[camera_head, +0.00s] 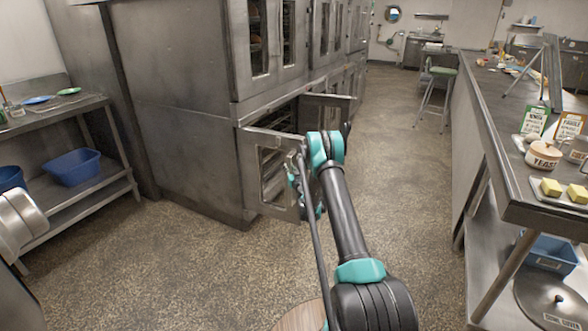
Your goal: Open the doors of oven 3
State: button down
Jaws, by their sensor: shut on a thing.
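The lower oven of the nearest steel stack stands with its doors swung outward, and its racks (285,121) show in the gap. Its near door (279,209), with a tall glass window, stands out into the aisle. Its far door (340,101) also sticks out, partly behind my arm. No oven number can be read. My gripper (299,178) is at the outer edge of the near door and shut on it, probably at the handle. My own arm hides much of the fingers and the exact grip.
Upper oven doors (268,38) look shut. A steel shelf (95,103) with a blue bin (72,167) stands at left. A long counter (504,151) with a yeast jar (543,155) and butter (551,187) runs along the right. The aisle floor between is clear; a stool (442,72) stands farther back.

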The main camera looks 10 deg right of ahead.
jog(key=shift+s+a, duration=0.2)
jog(key=shift+a, duration=0.55)
jog(key=c, duration=1.3)
grip_release()
jog(key=shift+a, duration=0.1)
jog(key=shift+c, duration=0.2)
jog(key=shift+d, duration=0.2)
jog(key=s+d, duration=0.1)
jog(key=s, duration=0.6)
jog(key=shift+s, duration=0.15)
jog(key=shift+d, duration=0.1)
